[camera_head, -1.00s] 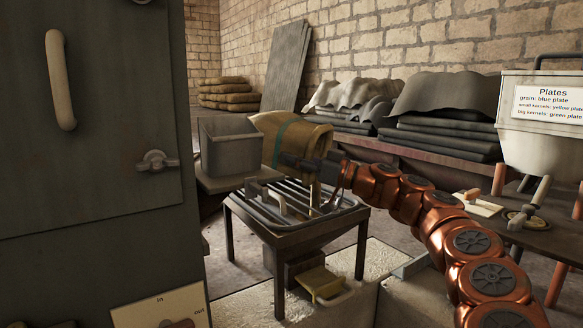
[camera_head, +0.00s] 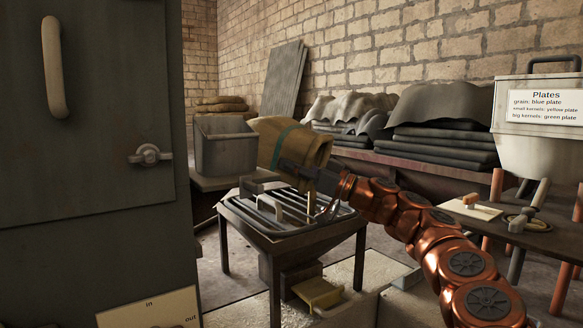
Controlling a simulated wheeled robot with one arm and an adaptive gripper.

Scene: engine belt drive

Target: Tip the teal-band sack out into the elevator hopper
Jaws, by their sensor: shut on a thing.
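The tan sack with a teal band (camera_head: 284,143) hangs tilted in the air above the grated hopper, its left end close to the grey open bin. My gripper (camera_head: 308,174) is shut on the sack's lower right part; the fingers are partly hidden against it. The hopper (camera_head: 294,235) is a dark four-legged stand with a barred grate on top, below the sack and my gripper. No grain is seen falling from the sack, and its mouth cannot be made out clearly.
A grey open bin (camera_head: 225,155) stands just left of the sack. A tall dark cabinet (camera_head: 90,200) fills the left side. A table (camera_head: 540,238) and a labelled white bin (camera_head: 535,150) stand at right. A yellow step-like piece (camera_head: 319,292) sits under the hopper.

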